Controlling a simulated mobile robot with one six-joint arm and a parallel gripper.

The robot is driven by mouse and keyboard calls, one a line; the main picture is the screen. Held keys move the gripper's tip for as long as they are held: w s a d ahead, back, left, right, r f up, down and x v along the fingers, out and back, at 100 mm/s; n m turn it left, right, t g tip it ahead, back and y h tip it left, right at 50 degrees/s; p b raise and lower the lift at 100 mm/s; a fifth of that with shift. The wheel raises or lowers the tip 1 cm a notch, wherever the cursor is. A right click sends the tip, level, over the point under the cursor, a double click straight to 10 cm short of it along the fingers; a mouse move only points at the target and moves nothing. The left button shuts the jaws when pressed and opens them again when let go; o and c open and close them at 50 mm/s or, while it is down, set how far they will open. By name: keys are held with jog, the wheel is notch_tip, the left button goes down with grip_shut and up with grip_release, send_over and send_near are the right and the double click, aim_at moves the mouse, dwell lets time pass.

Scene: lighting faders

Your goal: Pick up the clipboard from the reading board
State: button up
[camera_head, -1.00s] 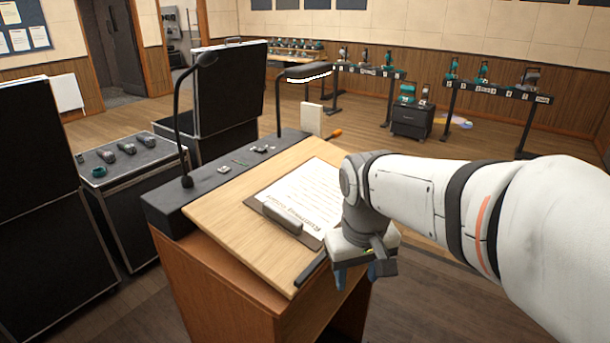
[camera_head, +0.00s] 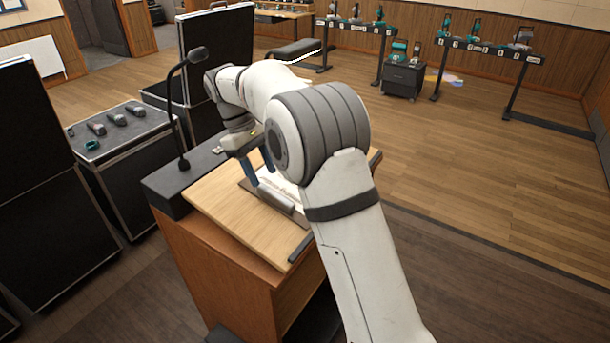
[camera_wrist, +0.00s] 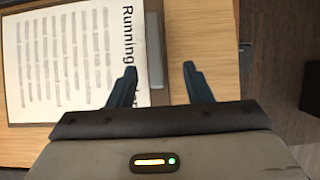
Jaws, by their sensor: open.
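The clipboard lies flat on the sloped wooden reading board (camera_head: 228,208). Its white sheet with printed text fills the left of the wrist view (camera_wrist: 65,60). My gripper (camera_head: 260,172) is open and empty above the clipboard. In the wrist view the blue fingers (camera_wrist: 159,68) are apart, on either side of the clip in the picture. I cannot tell how far above it they are. My arm hides the clipboard's far right part in the head view.
A gooseneck microphone (camera_head: 185,105) stands on the dark panel at the board's left, near my wrist. A dark ledge (camera_head: 300,247) lines the board's lower edge. A black case (camera_head: 120,135) with handheld devices stands left.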

aim_at(273, 192)
jog(key=p+x, duration=0.1)
jog(key=x, duration=0.5)
jog(key=shift+w+d+f, duration=0.15)
jog(key=shift+d+f, duration=0.05)
jog(key=shift+d, duration=0.05)
grip_shut()
